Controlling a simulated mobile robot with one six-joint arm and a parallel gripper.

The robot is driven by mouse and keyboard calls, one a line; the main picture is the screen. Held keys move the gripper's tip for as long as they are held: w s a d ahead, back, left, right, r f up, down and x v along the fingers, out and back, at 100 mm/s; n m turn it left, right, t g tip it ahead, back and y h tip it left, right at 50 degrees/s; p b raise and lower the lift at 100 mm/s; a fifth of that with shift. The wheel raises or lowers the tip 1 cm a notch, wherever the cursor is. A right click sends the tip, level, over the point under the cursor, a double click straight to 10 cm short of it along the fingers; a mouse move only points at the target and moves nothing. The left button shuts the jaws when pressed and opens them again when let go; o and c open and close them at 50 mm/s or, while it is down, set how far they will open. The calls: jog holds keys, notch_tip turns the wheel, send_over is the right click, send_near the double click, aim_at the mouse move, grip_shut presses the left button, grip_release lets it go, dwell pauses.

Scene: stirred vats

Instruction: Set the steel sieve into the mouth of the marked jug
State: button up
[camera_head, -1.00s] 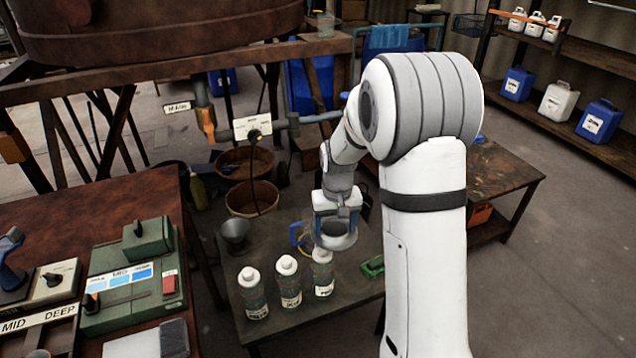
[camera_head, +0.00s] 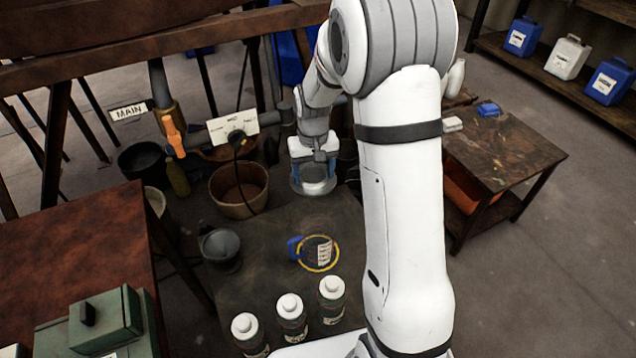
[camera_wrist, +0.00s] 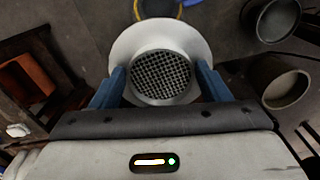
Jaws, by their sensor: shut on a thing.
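The steel sieve (camera_wrist: 163,75), a pale wide-rimmed bowl with dark mesh, sits between the blue fingers of my gripper (camera_head: 314,172). My gripper is shut on it, and the sieve's round rim (camera_head: 312,188) shows under the fingers in the head view. The jug (camera_head: 322,253), with a yellow rim, blue handle and white label, stands on the dark table (camera_head: 270,290). The sieve is in the air, apart from the jug and on its far side. The jug's rim (camera_wrist: 160,10) is partly cut off at the top of the wrist view.
Several white-capped bottles (camera_head: 291,315) stand at the table's near edge. A grey vessel (camera_head: 220,246) is at its left edge. A brown bucket (camera_head: 238,190) and a pipe with an orange handle (camera_head: 172,135) lie behind. A second table (camera_head: 505,150) is to the right.

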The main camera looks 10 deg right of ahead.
aim_at(318, 193)
jog(key=shift+w, duration=0.25)
jog(key=s+f+m+b, duration=0.1)
jog(key=s+f+b, duration=0.1)
jog(key=f, duration=0.1)
jog(key=s+f+m+b, duration=0.1)
jog(key=s+f, duration=0.2)
jog(key=shift+b, duration=0.4)
notch_tip(318, 193, down, 7)
jog(key=b, duration=0.5)
jog(key=shift+r, duration=0.2)
dwell(0.6)
jog(key=shift+f+b, duration=0.75)
jog(key=shift+f, duration=0.55)
dwell(0.7)
dwell(0.4)
